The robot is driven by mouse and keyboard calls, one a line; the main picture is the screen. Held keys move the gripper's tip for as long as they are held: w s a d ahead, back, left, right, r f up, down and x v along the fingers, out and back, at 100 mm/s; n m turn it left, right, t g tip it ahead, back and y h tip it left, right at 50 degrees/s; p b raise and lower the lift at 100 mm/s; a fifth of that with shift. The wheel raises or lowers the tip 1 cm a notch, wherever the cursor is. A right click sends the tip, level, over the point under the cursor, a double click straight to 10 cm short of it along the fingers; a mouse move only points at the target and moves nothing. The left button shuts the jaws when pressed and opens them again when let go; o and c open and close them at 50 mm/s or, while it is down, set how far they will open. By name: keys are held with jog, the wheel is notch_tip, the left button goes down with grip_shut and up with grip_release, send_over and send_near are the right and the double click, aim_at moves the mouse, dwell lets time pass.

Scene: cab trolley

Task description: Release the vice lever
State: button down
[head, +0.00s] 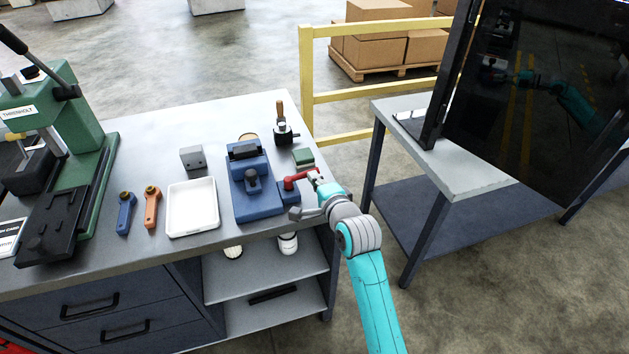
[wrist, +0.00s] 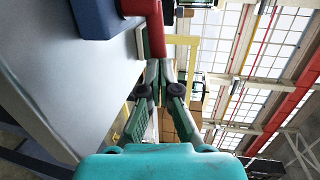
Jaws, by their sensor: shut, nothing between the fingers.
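The blue vice (head: 256,190) stands on the workbench near its right front edge, with dark jaw parts on top. Its red lever (head: 298,177) sticks out to the right, towards the bench's right edge. In the wrist view the red lever (wrist: 148,22) is at the top centre beside the blue vice body (wrist: 93,18). My gripper (head: 316,178) is at the outer end of the lever. In the wrist view my gripper (wrist: 159,66) is shut and empty, its fingertips close to the lever's end. I cannot tell whether they touch it.
A white tray (head: 193,222), an orange tool (head: 151,206), a blue tool (head: 126,212) and a grey block (head: 193,158) lie left of the vice. A green block (head: 303,158) and a wooden-handled tool (head: 281,128) are behind the lever. A screen table (head: 450,170) stands right.

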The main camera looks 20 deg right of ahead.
jog(key=shift+w+d, duration=0.1)
jog(key=shift+w+d+n+g+y, duration=0.15)
jog(key=shift+w+n+y, duration=0.15)
jog(key=shift+n+y, duration=0.35)
jog(key=shift+w+d+n+g+y, duration=0.15)
jog(key=shift+w+n+y, duration=0.25)
jog(key=shift+y, duration=0.45)
jog(key=n+y, duration=0.1)
jog(key=w+n+g+y, duration=0.1)
jog(key=n+y, duration=0.1)
jog(key=shift+w+d+r+g, duration=0.1)
jog(key=shift+w+g, duration=0.2)
jog(key=n+g+y, duration=0.1)
jog(key=w+n+g+y, duration=0.1)
jog(key=y, duration=0.1)
jog(key=w+n+g+y, duration=0.1)
jog(key=shift+a+n, duration=0.25)
jog(key=shift+w+a+n+g+y, duration=0.15)
jog(key=shift+w+n+g+y, duration=0.2)
jog(key=shift+n+g+y, duration=0.25)
jog(key=shift+w+a+n+g+y, duration=0.15)
jog(key=shift+w+n+g+y, duration=0.15)
jog(key=shift+n+g+y, duration=0.25)
jog(key=shift+w+a+n+g, duration=0.15)
jog(key=shift+n+g, duration=0.1)
jog(key=shift+g, duration=0.2)
jog(key=shift+w+a, duration=0.85)
jog(key=shift+w, duration=0.05)
jog(key=shift+w+a, duration=0.25)
jog(key=shift+a, duration=0.3)
